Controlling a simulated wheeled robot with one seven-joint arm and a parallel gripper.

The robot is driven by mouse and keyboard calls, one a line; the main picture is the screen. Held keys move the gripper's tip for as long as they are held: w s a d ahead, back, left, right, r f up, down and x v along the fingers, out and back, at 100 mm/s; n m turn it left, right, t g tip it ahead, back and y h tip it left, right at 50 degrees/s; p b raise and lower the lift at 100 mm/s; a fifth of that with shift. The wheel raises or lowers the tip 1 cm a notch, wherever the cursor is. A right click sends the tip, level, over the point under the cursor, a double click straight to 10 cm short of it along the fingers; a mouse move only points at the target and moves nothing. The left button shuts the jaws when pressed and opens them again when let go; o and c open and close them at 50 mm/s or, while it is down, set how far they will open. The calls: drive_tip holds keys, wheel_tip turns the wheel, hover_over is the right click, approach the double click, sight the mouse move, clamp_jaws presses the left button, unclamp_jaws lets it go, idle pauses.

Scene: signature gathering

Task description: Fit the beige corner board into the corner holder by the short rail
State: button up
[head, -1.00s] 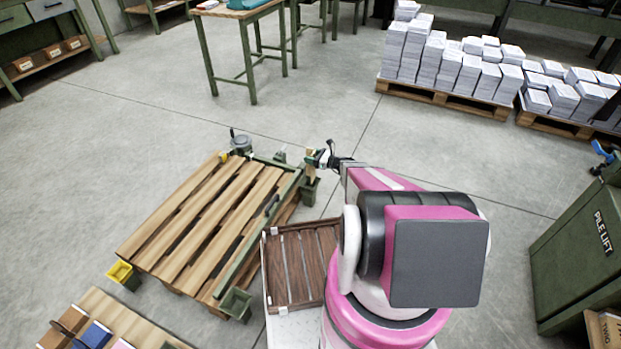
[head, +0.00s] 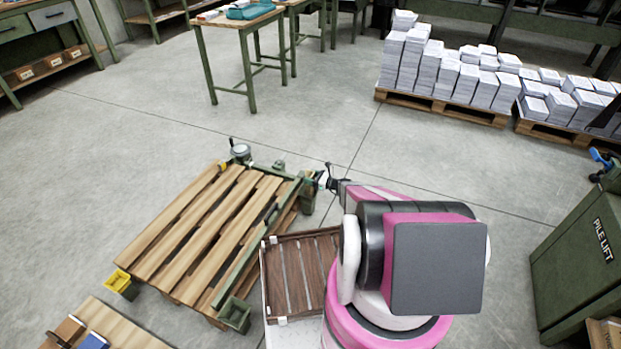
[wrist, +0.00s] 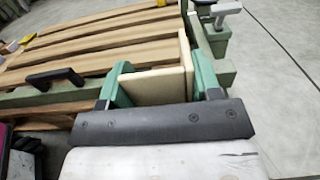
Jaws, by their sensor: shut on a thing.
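My gripper (head: 320,181) is at the far right corner of the pallet, by the short rail (head: 268,170). In the wrist view its green fingers (wrist: 158,88) are shut on the beige corner board (wrist: 157,88), an L-shaped piece with two faces meeting at an upright edge. The board looks roughly upright. In the head view it is mostly hidden by the gripper. The green corner holder (head: 306,200) stands at that corner, just below the gripper. I cannot tell whether the board's lower end is inside it.
The slatted pallet (head: 200,225) has a long green rail (head: 250,250) along its right side, with a black handle (wrist: 55,77). A yellow holder (head: 121,283) and another green holder (head: 235,314) stand at near corners. A brown slatted tray (head: 290,275) lies beside me.

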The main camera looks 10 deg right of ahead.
drive_tip(key=shift+f, duration=0.25)
drive_tip(key=o, duration=1.1)
drive_tip(key=shift+o, duration=0.2)
drive_tip(key=shift+r, duration=0.1)
